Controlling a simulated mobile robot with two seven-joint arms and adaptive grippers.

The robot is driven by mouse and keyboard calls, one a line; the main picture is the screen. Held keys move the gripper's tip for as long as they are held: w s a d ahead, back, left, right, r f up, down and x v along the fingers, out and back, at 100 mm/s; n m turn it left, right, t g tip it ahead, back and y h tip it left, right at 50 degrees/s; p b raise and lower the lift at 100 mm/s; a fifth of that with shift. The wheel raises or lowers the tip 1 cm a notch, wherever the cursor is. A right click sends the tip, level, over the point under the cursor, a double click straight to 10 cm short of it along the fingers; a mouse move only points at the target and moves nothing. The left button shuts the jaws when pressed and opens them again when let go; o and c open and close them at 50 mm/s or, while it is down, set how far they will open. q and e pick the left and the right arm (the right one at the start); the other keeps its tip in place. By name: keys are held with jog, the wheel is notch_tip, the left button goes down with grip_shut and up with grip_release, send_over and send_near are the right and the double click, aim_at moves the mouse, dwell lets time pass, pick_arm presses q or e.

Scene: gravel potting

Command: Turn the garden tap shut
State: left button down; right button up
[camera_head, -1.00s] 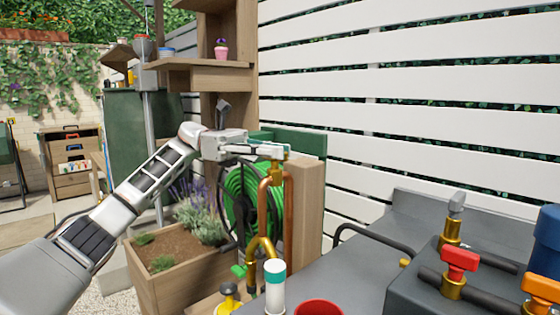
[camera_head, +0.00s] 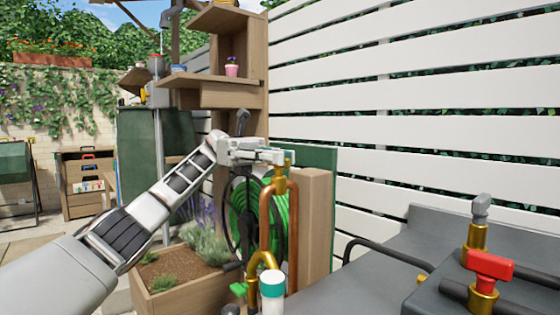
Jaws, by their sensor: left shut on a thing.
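The garden tap (camera_head: 280,183) is a brass fitting at the top of a bent copper pipe, beside the wooden post. My left gripper (camera_head: 276,157) comes in from the left at the top of the tap. Its fingers are shut on the tap's handle, which they mostly hide, so I cannot tell how far the handle is turned. My right gripper is not in view.
A green hose reel (camera_head: 270,215) and a wooden planter (camera_head: 190,296) with lavender stand behind and left of the pipe. A wooden post (camera_head: 315,225) is close on the right. A red-handled valve (camera_head: 489,266) stands on the grey bench (camera_head: 365,275).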

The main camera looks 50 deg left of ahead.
pick_arm(q)
jog(key=c, duration=2.1)
grip_release()
jog(key=shift+c, duration=0.2)
jog(key=shift+r, duration=0.1)
notch_tip(320, 180, up, 10)
jog(key=shift+f, duration=0.1)
